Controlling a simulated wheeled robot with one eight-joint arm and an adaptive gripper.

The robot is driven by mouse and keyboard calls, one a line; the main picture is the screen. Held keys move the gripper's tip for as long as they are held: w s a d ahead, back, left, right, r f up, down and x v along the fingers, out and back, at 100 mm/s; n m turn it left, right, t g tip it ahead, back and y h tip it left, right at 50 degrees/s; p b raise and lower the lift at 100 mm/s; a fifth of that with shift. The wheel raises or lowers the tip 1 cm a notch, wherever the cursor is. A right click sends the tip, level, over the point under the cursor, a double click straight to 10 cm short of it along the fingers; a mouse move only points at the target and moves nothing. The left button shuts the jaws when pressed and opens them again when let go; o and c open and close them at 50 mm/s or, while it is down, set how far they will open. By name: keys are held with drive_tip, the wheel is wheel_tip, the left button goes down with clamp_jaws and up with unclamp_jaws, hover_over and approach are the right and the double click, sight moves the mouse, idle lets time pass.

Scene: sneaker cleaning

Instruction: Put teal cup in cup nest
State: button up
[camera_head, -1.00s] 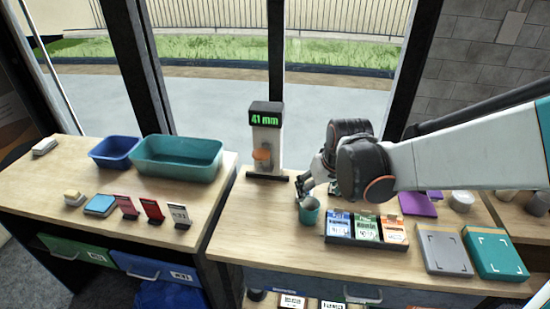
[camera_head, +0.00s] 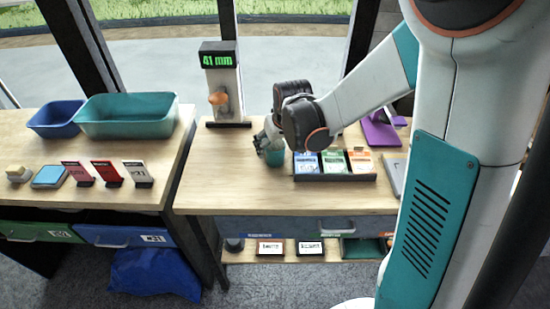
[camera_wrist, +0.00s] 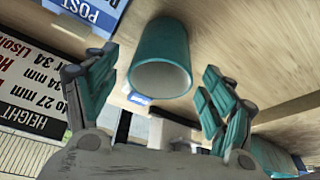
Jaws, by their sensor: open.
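The teal cup (camera_head: 275,158) stands on the right-hand table, just left of a dark tray of cards, partly hidden by my gripper. In the wrist view the teal cup (camera_wrist: 161,50) lies between my two teal-padded fingers, its pale rim and inside facing the camera. My gripper (camera_head: 268,147) is open around the cup, and a gap shows on both sides in the wrist view (camera_wrist: 156,70). I cannot make out a cup nest for certain.
A dark tray (camera_head: 335,178) with blue, green and orange cards stands right of the cup. A gauge reading 41 mm (camera_head: 222,85) stands behind. A teal bin (camera_head: 125,118) and blue bin (camera_head: 55,119) sit on the left table. The table front left of the cup is clear.

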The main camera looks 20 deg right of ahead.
drive_tip(key=shift+w+f, duration=0.2)
drive_tip(key=shift+f, duration=0.3)
drive_tip(key=shift+r, duration=0.1)
drive_tip(key=c, duration=1.1)
drive_tip(key=shift+o, duration=0.2)
drive_tip(key=shift+r, duration=0.1)
